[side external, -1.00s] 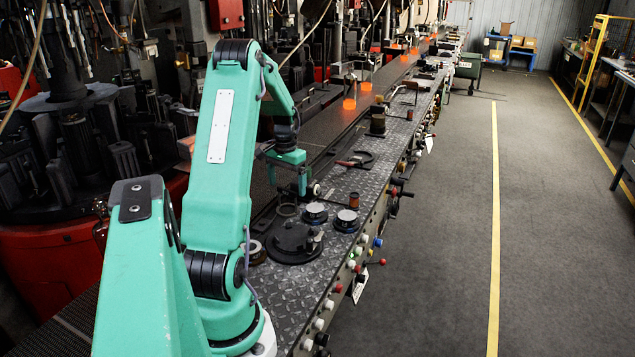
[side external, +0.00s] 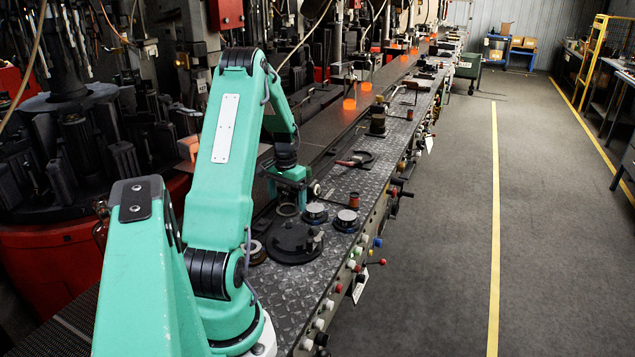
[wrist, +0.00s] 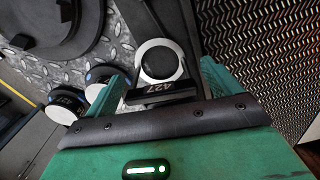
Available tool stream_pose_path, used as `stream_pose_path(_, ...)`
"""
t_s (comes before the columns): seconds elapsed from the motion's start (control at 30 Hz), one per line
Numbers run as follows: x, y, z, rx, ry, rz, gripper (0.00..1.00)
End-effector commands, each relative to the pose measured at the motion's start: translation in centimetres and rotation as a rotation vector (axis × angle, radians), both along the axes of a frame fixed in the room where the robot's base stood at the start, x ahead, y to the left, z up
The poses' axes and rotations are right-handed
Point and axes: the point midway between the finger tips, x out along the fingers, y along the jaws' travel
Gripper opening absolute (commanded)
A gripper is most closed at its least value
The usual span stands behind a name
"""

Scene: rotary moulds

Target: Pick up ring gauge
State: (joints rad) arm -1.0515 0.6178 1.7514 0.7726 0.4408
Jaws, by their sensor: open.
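A ring gauge (side external: 287,210) lies on the metal bench, just under my gripper (side external: 290,194) in the side external view. In the wrist view the ring gauge (wrist: 179,62) shows a pale rim around a dark centre, with a dark block marked 427 on its near side. My gripper (wrist: 162,76) is open, with a teal finger on either side of the ring. No contact between fingers and ring is visible. The exact height of the fingertips above the bench is hard to tell.
Two round gauges with pale tops, one nearer (side external: 316,212) and one farther right (side external: 347,219), stand close beside the ring. A large dark round plate (side external: 291,243) lies in front. A copper-coloured spool (side external: 354,201) stands to the right. Glowing orange pieces (side external: 349,104) sit farther back.

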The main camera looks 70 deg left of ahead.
Motion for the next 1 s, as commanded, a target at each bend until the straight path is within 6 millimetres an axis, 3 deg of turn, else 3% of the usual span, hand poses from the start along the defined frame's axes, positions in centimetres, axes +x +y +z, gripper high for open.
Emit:
stream_pose_path(0.07, 0.0, 0.0, 0.0, 0.0, 0.0, 0.0, 0.88)
stream_pose_path(0.3, 0.0, 0.0, 0.0, 0.0, 0.0, 0.0, 0.42)
stream_pose_path(0.73, 0.0, 0.1, 0.6, 0.003, -0.002, 0.0, 0.42)
stream_pose_path(1.0, 0.1, 0.1, 3.4, 0.005, -0.003, 0.0, 0.42)
